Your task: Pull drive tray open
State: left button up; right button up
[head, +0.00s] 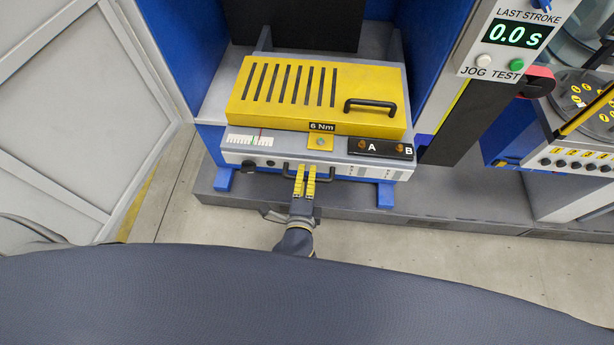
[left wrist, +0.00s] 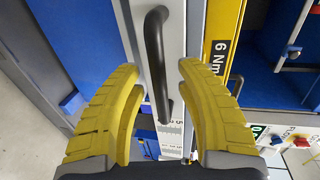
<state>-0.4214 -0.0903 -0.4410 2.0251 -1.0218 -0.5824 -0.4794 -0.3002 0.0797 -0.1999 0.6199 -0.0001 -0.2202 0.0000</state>
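The drive tray (head: 232,151) is a light grey drawer with a scale and sockets on its front, below a yellow slotted cover (head: 290,112). A black bar handle (head: 325,180) sits on its front. My left gripper (head: 306,168) is at this handle, its yellow fingers pointing at the tray front. In the left wrist view the handle (left wrist: 152,55) shows between the two spread fingers of the gripper (left wrist: 157,68), with gaps on both sides. The fingers are open and not closed on the bar. My right gripper is not in view.
A second black handle (head: 370,105) is on the yellow cover. A black block marked A and B (head: 380,148) sits at the right of the tray. Blue feet and a dark grey base ledge (head: 450,212) lie below. Floor is clear in front. A control panel (head: 510,40) stands right.

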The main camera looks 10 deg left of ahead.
pick_arm(q)
jog(key=shift+r, duration=0.5)
jog(key=o, duration=0.9)
notch_tip(320, 180, up, 7)
jog(key=shift+w+f, duration=0.1)
jog(key=shift+f, duration=0.1)
jog(key=shift+r, duration=0.55)
jog(key=c, duration=0.6)
jog(key=shift+r, duration=0.3)
jog(key=c, duration=0.3)
jog(key=shift+r, duration=0.4)
